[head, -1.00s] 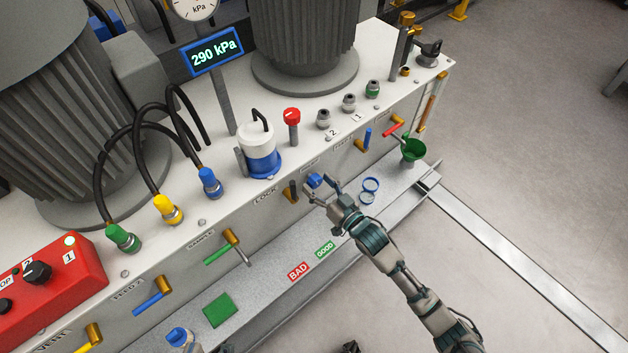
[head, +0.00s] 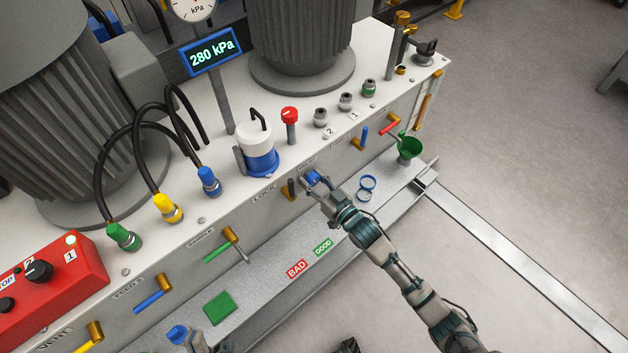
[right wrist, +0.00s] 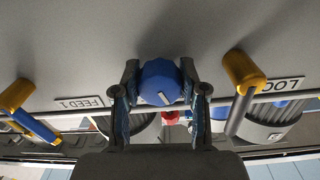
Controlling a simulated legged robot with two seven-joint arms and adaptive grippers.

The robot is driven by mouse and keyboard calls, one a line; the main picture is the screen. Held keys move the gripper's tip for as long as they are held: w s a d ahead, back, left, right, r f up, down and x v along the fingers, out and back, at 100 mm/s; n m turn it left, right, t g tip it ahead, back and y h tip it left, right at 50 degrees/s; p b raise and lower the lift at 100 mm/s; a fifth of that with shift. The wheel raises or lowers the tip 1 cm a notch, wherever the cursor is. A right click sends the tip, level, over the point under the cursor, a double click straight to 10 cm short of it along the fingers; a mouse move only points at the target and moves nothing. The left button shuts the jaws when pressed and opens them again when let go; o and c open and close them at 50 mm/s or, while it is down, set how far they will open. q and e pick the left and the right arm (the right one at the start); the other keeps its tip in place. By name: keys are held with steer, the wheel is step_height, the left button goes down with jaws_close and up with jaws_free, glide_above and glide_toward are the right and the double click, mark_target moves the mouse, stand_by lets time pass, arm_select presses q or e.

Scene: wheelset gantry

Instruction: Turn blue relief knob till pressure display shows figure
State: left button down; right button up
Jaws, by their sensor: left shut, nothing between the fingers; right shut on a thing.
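The pressure display (head: 212,52) reads 280 kPa on a post on the gantry's white top. The blue relief knob (right wrist: 160,82) sits on the front panel, with a short white mark on its face. My right gripper (head: 314,183) is shut on it, with one finger on each side in the right wrist view (right wrist: 160,95). In the head view the fingers partly hide the knob. My left gripper (head: 198,344) is shut and empty at the bottom edge, mostly cut off.
A yellow-hubbed lever (right wrist: 240,75) by the LOCK label is close beside the right gripper; a blue-handled lever (right wrist: 30,120) is on the other side. Blue rings (head: 367,183) and a green funnel (head: 409,146) are on the ledge. A blue-capped item (head: 178,334) stands at bottom left.

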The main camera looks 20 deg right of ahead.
steer(key=shift+d+r+n+p, duration=0.1)
steer(key=shift+n+p, duration=0.5)
steer(key=shift+n, duration=0.3)
arm_select(q)
steer(key=w+g, duration=0.1)
steer(key=w+f+g, duration=0.1)
steer(key=w+f+m+g, duration=0.1)
steer(key=shift+w+d, duration=0.2)
steer(key=shift+d, duration=0.2)
arm_select(e)
steer(key=o, duration=0.9)
steer(key=shift+o, duration=1.2)
steer(key=shift+f, duration=0.2)
arm_select(q)
steer(key=shift+w+f, duration=0.1)
